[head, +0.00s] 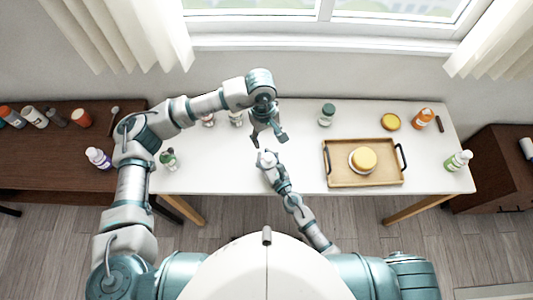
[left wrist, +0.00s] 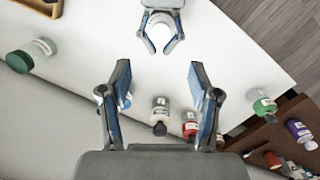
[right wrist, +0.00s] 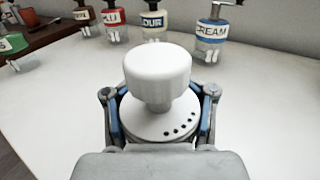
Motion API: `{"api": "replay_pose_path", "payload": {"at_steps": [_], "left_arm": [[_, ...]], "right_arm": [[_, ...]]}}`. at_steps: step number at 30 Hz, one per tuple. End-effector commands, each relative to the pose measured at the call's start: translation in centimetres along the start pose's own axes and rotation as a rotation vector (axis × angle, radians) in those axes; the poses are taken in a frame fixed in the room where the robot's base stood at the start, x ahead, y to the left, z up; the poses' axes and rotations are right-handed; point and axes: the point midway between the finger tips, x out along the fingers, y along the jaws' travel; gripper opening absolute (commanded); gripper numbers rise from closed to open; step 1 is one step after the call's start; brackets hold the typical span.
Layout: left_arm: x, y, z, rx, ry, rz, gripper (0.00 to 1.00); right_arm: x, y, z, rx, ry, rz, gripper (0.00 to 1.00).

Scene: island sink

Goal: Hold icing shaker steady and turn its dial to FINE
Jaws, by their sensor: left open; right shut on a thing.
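The icing shaker (right wrist: 157,78) is white, with a broad round knob on top and a disc dial (right wrist: 160,125) below it with a row of dark holes. Any FINE mark cannot be read. My right gripper (right wrist: 160,103) is shut around the shaker, a finger on each side. In the head view the shaker (head: 266,158) stands upright near the middle of the white table. In the left wrist view its white top (left wrist: 160,32) shows between the right fingers. My left gripper (head: 268,138) is open and empty, just behind and above the shaker, apart from it.
A wooden tray (head: 338,182) with a yellow cake (head: 364,159) is to the right. A CREAM dispenser (right wrist: 210,35) and other labelled bottles stand beyond the shaker. A green-capped bottle (head: 168,158) is at the table's left. The table between shaker and tray is clear.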

Motion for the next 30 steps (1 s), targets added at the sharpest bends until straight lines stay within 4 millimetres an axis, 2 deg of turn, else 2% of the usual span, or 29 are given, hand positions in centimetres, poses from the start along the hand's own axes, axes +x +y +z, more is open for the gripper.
{"api": "replay_pose_path", "payload": {"at_steps": [2,5,8,15,21,25,30], "left_arm": [[-0.4,0.3,0.9,0.109,0.073,-0.024,0.62],[0.1,0.2,1.0,0.148,0.097,-0.037,0.62],[1.7,0.2,0.9,0.145,0.093,-0.038,0.62],[6.7,0.0,0.4,0.142,0.090,-0.036,0.62],[10.0,-0.1,0.1,0.141,0.092,-0.036,0.62],[11.1,0.0,-0.1,0.141,0.092,-0.034,0.62],[11.4,0.0,-0.1,0.142,0.093,-0.033,0.62]], "right_arm": [[-0.1,0.0,-0.1,0.000,0.002,0.001,0.06],[0.0,0.0,-0.1,0.000,0.002,0.001,0.06],[0.0,0.0,-0.1,0.000,0.002,0.000,0.06],[0.0,0.1,-0.1,0.000,0.002,0.000,0.06],[0.0,0.0,-0.1,0.001,0.002,0.001,0.06],[0.0,0.0,-0.1,0.001,0.002,0.001,0.06],[0.0,0.0,-0.1,0.000,0.003,0.001,0.06]]}}
